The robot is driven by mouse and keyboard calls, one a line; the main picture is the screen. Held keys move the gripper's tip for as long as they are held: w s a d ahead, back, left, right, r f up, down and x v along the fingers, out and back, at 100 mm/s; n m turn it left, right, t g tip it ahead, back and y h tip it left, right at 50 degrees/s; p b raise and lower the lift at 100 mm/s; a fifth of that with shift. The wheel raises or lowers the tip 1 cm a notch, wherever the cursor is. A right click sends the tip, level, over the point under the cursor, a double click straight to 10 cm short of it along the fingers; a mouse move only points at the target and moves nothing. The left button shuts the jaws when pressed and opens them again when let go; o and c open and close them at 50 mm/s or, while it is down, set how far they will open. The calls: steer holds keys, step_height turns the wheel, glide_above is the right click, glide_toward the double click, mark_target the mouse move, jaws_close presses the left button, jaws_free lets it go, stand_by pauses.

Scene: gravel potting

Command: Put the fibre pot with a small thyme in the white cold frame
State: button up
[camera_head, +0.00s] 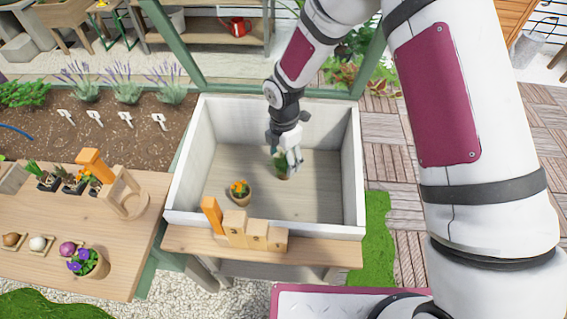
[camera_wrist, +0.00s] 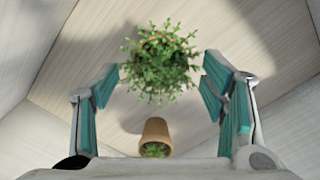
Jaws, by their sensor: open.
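The white cold frame (camera_head: 352,180) is an open box with a plank floor. The thyme pot (camera_head: 281,172) is inside it, low near the middle, partly hidden by my gripper. In the wrist view the bushy green thyme (camera_wrist: 160,62) shows from above and mostly covers its pot. My gripper (camera_head: 288,153) is over the thyme inside the box. In the wrist view my gripper (camera_wrist: 160,88) is open, with teal-padded fingers on either side of the foliage, apart from it. I cannot tell exactly how high the fingers are above the floor.
A pot with orange flowers (camera_head: 239,192) stands nearer in the same box. A tan pot with greenery (camera_wrist: 155,131) shows at the wrist view's lower edge. Wooden blocks (camera_head: 257,235) line the front ledge. The left bench (camera_head: 110,225) holds bulbs, seedlings and a purple-flowered pot.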

mark_target(284, 160)
steer(key=shift+r, duration=2.05)
